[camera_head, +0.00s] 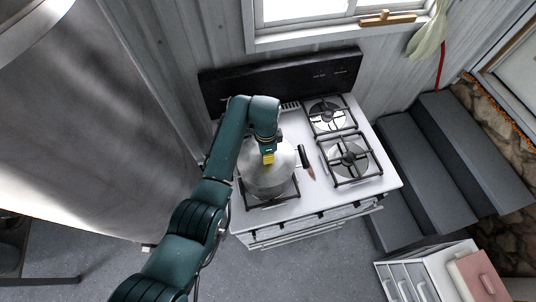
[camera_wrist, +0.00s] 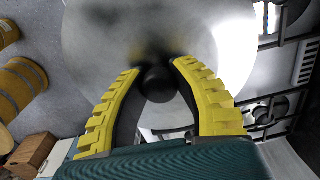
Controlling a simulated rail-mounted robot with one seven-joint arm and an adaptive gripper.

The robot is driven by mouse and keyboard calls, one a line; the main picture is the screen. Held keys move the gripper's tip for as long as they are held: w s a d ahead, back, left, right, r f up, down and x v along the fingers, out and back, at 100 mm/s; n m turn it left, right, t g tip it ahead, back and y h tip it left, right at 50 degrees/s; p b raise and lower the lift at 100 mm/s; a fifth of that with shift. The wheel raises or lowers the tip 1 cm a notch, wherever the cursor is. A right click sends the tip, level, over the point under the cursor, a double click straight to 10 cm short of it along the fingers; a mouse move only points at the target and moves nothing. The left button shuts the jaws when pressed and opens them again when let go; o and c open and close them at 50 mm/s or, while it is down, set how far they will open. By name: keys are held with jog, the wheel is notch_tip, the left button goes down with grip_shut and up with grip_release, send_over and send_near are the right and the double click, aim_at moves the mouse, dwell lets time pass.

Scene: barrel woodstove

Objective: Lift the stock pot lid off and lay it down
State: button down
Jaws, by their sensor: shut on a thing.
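The steel stock pot (camera_head: 266,186) stands on the front left burner of the white stove, partly hidden by my arm. Its lid is a shiny grey disc (camera_wrist: 195,35) with a round black knob (camera_wrist: 158,84) in the wrist view. My gripper (camera_head: 268,160) is over the pot from above. In the wrist view its yellow fingers (camera_wrist: 158,68) are on either side of the knob, shut on it. I cannot tell whether the lid rests on the pot or is slightly raised.
The stove top (camera_head: 325,193) has two free burners at the right, one behind the other (camera_head: 348,158). A dark pan-like handle (camera_head: 302,155) and a small brown pointed item (camera_head: 310,172) are right of the pot. Grey steps (camera_head: 430,170) stand right of the stove.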

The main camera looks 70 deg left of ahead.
jog(key=shift+r+p, duration=2.1)
jog(key=shift+r, duration=0.2)
jog(key=shift+r+p, duration=0.3)
jog(key=shift+r, duration=0.7)
jog(key=w+d+f, duration=0.3)
jog(key=w+d, duration=0.1)
jog(key=d, duration=0.7)
jog(key=w+d+f, duration=0.2)
jog(key=w+d, duration=0.1)
jog(key=d, duration=0.7)
jog(key=s+d+f+n, duration=0.1)
jog(key=s+d+f, duration=0.1)
jog(key=d, duration=1.5)
jog(key=shift+s+d+f+n, duration=0.2)
jog(key=shift+f+n, duration=0.1)
jog(key=shift+w+a, duration=0.1)
